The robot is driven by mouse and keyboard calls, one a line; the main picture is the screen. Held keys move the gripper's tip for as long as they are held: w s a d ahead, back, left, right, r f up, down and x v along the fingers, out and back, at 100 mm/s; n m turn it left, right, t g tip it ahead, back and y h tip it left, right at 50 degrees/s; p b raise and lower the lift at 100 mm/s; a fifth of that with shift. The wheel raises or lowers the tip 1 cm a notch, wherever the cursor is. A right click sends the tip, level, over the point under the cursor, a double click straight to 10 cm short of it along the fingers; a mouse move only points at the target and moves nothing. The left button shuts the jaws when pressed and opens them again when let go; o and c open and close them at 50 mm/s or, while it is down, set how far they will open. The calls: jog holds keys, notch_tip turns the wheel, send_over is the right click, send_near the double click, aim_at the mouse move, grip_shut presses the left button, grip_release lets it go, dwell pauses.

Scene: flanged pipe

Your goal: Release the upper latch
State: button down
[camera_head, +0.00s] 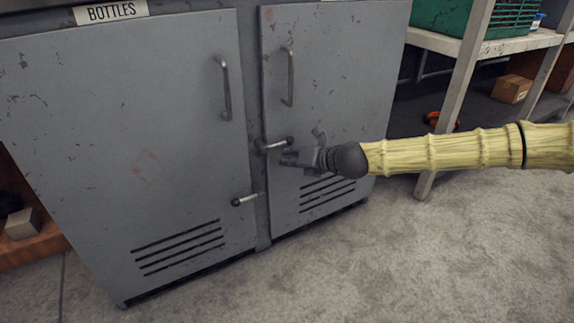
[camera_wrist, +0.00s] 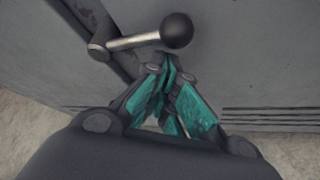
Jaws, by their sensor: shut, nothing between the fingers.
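The upper latch (camera_head: 277,145) is a short metal lever with a dark ball knob, on the strip between the two grey cabinet doors. It lies nearly level, its knob to the right over the right door. In the wrist view the upper latch (camera_wrist: 140,40) shows its pivot at left and its black knob just beyond my fingertips. My gripper (camera_head: 287,159) is shut and empty, close to the knob and slightly below it. It also shows in the wrist view (camera_wrist: 168,70) with teal finger pads. I cannot tell whether it touches the knob.
A lower latch (camera_head: 244,200) sits on the left door's edge. The left door (camera_head: 120,120) and right door (camera_head: 340,70) are closed, with vertical handles. A shelf (camera_head: 500,46) with a green crate (camera_head: 447,16) stands at right. The concrete floor (camera_head: 400,260) in front is clear.

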jog(key=shift+w+d+r, duration=0.1)
jog(key=shift+d+r, duration=0.05)
jog(key=shift+r, duration=0.05)
